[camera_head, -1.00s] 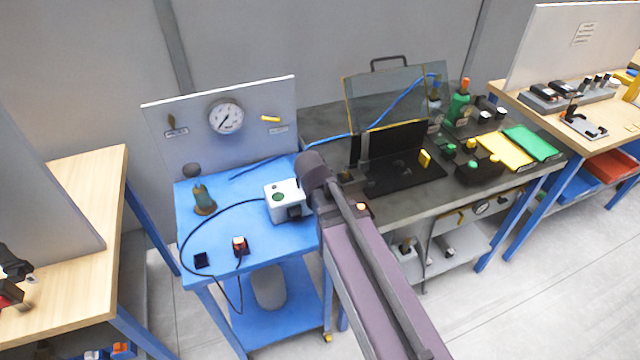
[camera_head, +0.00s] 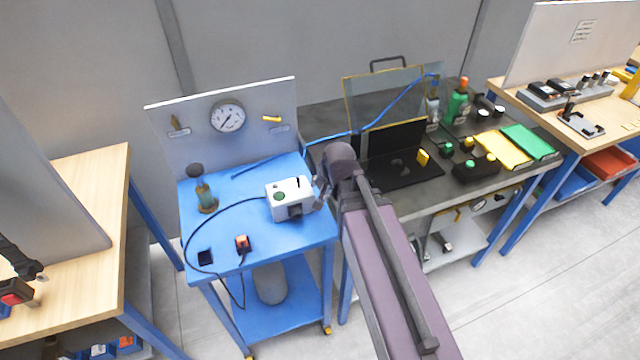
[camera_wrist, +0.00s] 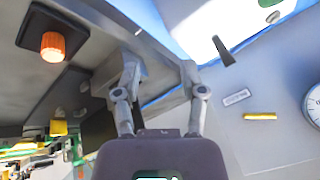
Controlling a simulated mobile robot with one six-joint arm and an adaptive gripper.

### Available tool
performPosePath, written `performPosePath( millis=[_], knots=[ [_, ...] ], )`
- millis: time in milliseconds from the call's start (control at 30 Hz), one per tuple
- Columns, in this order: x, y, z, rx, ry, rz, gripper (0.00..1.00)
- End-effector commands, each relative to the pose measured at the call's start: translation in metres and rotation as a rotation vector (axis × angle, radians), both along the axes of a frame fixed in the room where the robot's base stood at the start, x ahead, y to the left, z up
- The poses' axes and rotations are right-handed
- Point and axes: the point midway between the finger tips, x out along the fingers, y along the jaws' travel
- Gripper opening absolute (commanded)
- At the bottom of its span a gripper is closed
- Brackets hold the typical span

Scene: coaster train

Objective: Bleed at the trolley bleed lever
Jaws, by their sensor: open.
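The blue trolley (camera_head: 225,235) carries an upright grey panel (camera_head: 185,155) with a round gauge (camera_head: 227,117). A yellow lever (camera_head: 271,118) sits right of the gauge, and a dark brass-coloured lever (camera_head: 178,124) sits left of it. Each has a small label too small to read, so I cannot tell which is the bleed lever. In the wrist view, the yellow lever (camera_wrist: 260,116) lies horizontal at the right, apart from my fingers. My gripper (camera_wrist: 160,72) is open and empty. In the head view, my gripper (camera_head: 322,190) is beside the white box, partly hidden by my arm.
The white box (camera_head: 290,207) with a green button and a dark handle stands on the trolley, close to my gripper. A glass-and-brass bottle (camera_head: 205,196) and a red-orange switch (camera_head: 243,244) are also there. The grey workbench (camera_head: 440,190) adjoins at right. An orange lamp (camera_wrist: 53,45) shows in the wrist view.

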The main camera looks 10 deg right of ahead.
Motion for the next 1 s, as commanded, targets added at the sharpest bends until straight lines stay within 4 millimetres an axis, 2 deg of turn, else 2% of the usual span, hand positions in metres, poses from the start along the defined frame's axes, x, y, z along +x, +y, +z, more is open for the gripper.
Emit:
performPosePath(
  millis=[433, 1000],
  knots=[
    [-0.018, 0.008, 0.015, 0.192, 0.076, -0.010, 0.53],
    [-0.019, 0.010, 0.017, 0.223, 0.084, -0.010, 0.53]
  ],
)
